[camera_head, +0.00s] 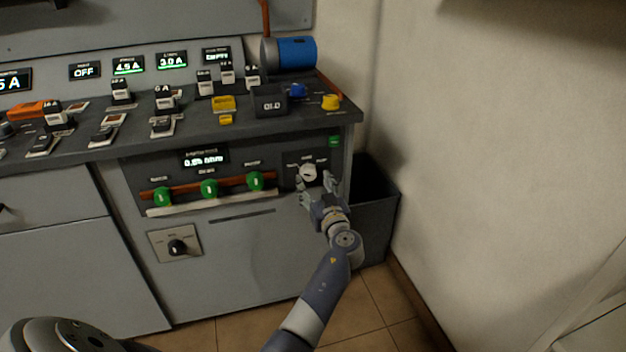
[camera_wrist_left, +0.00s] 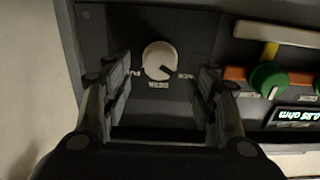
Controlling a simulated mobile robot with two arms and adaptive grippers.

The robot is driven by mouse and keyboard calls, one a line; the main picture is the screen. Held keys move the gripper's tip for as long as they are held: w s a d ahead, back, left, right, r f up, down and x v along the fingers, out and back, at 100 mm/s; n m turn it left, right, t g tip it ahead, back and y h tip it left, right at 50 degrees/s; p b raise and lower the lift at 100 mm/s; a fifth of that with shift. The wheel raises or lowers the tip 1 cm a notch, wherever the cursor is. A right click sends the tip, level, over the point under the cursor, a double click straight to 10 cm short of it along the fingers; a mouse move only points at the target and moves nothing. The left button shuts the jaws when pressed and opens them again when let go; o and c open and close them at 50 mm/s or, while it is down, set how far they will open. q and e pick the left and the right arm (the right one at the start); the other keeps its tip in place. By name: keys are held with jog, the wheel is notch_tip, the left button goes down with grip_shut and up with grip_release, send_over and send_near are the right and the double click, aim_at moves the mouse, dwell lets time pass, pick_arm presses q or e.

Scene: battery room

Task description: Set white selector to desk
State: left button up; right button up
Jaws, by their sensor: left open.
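The white selector (camera_head: 308,173) is a round knob on the dark panel at the right end of the cabinet front. In the left wrist view the knob (camera_wrist_left: 158,58) shows upside-down labels beside and below it, with DESK in the middle below. A dark mark on the knob's lower right points toward the label ending in ACK. My left gripper (camera_head: 317,188) is open in front of the knob. In the left wrist view its fingers (camera_wrist_left: 163,82) stand on either side, apart from the knob. My right gripper is not in view.
Three green knobs (camera_head: 209,189) sit left of the selector, below a resistance display (camera_head: 205,157). A black rotary switch (camera_head: 177,247) is lower left. The desk top (camera_head: 330,117) overhangs the panel. A dark bin (camera_head: 372,205) stands to the right, near the wall.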

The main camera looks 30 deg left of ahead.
aim_at(310, 176)
pick_arm(q)
jog(key=shift+x, duration=1.6)
jog(key=c, duration=1.1)
